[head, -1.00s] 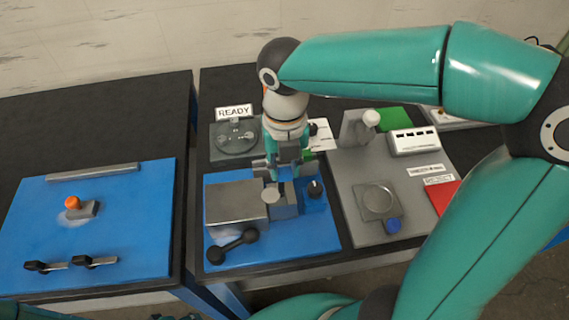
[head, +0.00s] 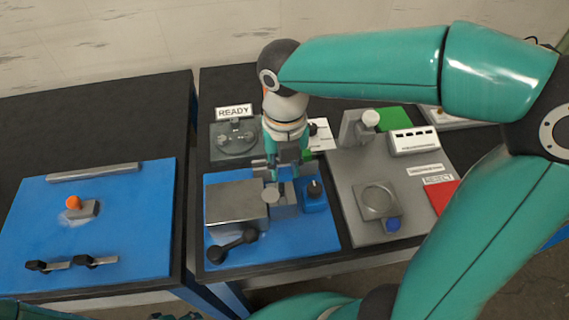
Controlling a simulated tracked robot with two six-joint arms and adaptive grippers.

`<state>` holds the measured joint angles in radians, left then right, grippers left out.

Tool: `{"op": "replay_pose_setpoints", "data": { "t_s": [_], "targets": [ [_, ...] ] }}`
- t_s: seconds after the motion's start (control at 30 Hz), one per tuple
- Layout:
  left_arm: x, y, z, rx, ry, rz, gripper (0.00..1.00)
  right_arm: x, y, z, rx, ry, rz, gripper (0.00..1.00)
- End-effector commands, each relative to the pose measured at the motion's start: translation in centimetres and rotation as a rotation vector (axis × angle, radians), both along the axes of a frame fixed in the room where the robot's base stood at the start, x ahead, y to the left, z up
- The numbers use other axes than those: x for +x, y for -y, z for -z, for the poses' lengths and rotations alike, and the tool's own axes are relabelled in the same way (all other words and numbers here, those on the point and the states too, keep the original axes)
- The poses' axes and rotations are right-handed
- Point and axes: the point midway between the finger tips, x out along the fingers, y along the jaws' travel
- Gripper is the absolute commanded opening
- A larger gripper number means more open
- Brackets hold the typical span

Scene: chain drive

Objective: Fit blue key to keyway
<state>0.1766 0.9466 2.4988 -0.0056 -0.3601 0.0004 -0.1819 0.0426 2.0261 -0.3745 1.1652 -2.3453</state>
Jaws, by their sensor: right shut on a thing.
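My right gripper (head: 286,172) points down over the blue fixture plate (head: 290,240), just behind a grey block with a round grey top (head: 275,190). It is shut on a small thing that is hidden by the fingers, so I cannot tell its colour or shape. I cannot make out the blue key or the keyway. A larger grey metal box (head: 236,207) stands left of the gripper. A dark blue block with a black knob (head: 314,193) stands to its right. A small dark part at the bottom edge may be my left gripper (head: 178,316); its jaws cannot be made out.
A black dumbbell-shaped handle (head: 232,246) lies in front of the metal box. A READY sign (head: 234,112) stands behind. A blue board (head: 120,225) with an orange knob lies left.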

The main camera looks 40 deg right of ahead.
Motion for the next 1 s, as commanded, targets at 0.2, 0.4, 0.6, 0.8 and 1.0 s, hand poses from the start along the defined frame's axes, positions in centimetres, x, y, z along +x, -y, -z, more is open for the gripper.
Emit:
{"op": "replay_pose_setpoints", "data": {
  "t_s": [0.2,0.4,0.6,0.8,1.0],
  "targets": [
    [0.0,0.0,0.02,0.0,0.0,0.0,0.55,0.01,0.0,0.0,0.0,0.0,0.0,0.0],
    [0.0,0.0,-0.12,0.0,0.0,0.0,0.55,0.01,0.0,-0.06,0.0,0.0,0.0,0.0],
    [0.0,0.0,-0.18,0.0,0.0,0.0,0.55,0.01,0.0,0.0,0.0,0.0,0.0,0.0],
    [0.0,0.0,-0.14,0.0,0.0,0.0,0.55,0.01,0.0,0.05,0.0,0.0,0.0,0.0],
    [0.0,0.0,0.18,0.0,0.0,0.0,0.55,0.01,0.0,0.46,0.0,0.0,0.0,0.0]
  ]
}}
